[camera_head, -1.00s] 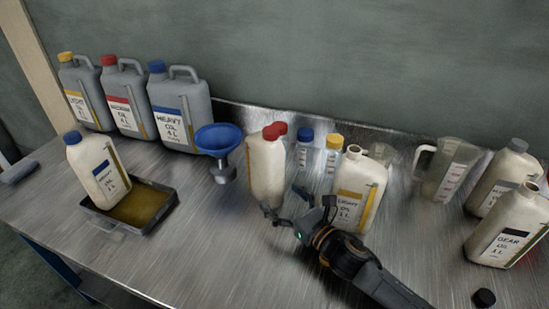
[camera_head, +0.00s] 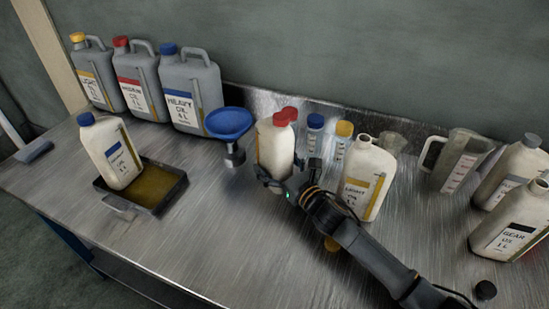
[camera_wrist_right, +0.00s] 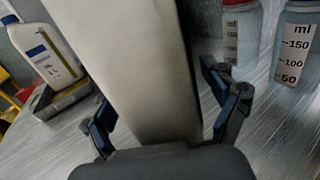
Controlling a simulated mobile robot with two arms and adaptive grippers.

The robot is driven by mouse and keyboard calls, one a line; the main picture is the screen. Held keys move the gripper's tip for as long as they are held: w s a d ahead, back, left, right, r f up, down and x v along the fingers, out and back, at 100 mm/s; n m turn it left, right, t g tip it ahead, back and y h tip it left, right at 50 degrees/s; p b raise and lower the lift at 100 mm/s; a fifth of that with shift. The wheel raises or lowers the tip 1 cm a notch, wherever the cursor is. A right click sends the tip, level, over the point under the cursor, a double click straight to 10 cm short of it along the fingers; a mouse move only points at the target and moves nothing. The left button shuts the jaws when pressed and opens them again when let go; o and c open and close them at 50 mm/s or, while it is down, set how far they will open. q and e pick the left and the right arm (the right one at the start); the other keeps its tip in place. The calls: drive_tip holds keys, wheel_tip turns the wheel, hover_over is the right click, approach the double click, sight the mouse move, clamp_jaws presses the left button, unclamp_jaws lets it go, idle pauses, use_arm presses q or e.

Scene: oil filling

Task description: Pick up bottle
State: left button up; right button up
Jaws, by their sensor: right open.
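A cream bottle with a red cap (camera_head: 273,148) stands upright on the metal bench, near its middle. My right gripper (camera_head: 275,182) is at the lower part of this bottle, with its fingers on either side. In the right wrist view the bottle (camera_wrist_right: 135,70) fills the middle, between the open fingers of my right gripper (camera_wrist_right: 165,125). Some space shows between the bottle and the right-hand finger; contact on the left side is unclear. My left gripper is not in view.
A blue funnel (camera_head: 229,124) stands close left of the bottle. A light oil bottle (camera_head: 366,176) is right, beside my arm. Small measuring bottles (camera_head: 315,135) stand behind. A blue-capped bottle (camera_head: 110,150) sits in a black tray (camera_head: 178,190). The front left bench is clear.

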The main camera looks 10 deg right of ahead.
drive_tip(key=c, duration=1.7)
drive_tip(key=shift+w+r, duration=0.1)
drive_tip(key=shift+r, duration=0.1)
clamp_jaws()
